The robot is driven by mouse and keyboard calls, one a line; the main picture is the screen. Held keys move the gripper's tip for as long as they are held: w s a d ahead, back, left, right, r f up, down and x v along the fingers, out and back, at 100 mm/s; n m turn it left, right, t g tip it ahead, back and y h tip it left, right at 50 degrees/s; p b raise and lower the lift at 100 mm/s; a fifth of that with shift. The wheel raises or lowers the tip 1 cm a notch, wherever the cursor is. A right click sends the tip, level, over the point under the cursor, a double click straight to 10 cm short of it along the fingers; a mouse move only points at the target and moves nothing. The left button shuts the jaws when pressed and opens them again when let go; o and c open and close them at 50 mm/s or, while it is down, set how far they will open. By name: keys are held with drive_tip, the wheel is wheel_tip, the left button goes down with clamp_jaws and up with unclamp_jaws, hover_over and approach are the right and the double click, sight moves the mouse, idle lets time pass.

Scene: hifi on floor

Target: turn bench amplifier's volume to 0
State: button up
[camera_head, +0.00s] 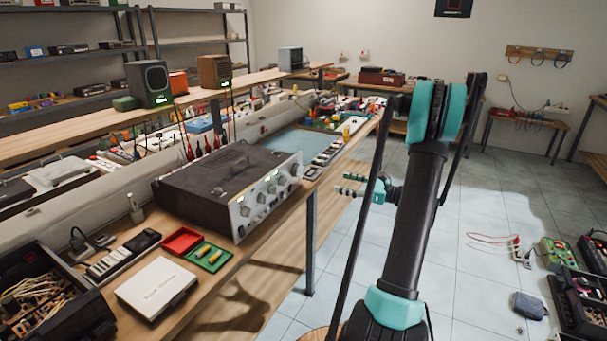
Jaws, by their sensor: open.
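The bench amplifier (215,178) is a dark box with a silver front panel, lying on the wooden bench. Several round knobs sit on the panel, which faces right toward the open floor. One larger knob (296,171) is near the panel's far end; its scale and setting are too small to read. My gripper (347,184) is to the right of the amplifier, beyond the bench edge and apart from the panel.
On the bench near the amplifier lie a white box (156,287), a red tray (182,240) and a green tray (208,256). Speakers (148,83) stand on the raised shelf behind. The tiled floor right of the bench is open, with loose gear (528,305) at far right.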

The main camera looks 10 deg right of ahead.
sight(300, 172)
drive_tip(key=x, duration=1.7)
drive_tip(key=shift+w+a, duration=0.1)
drive_tip(key=shift+w, duration=0.05)
drive_tip(key=shift+c, duration=0.4)
drive_tip(key=c, duration=1.1)
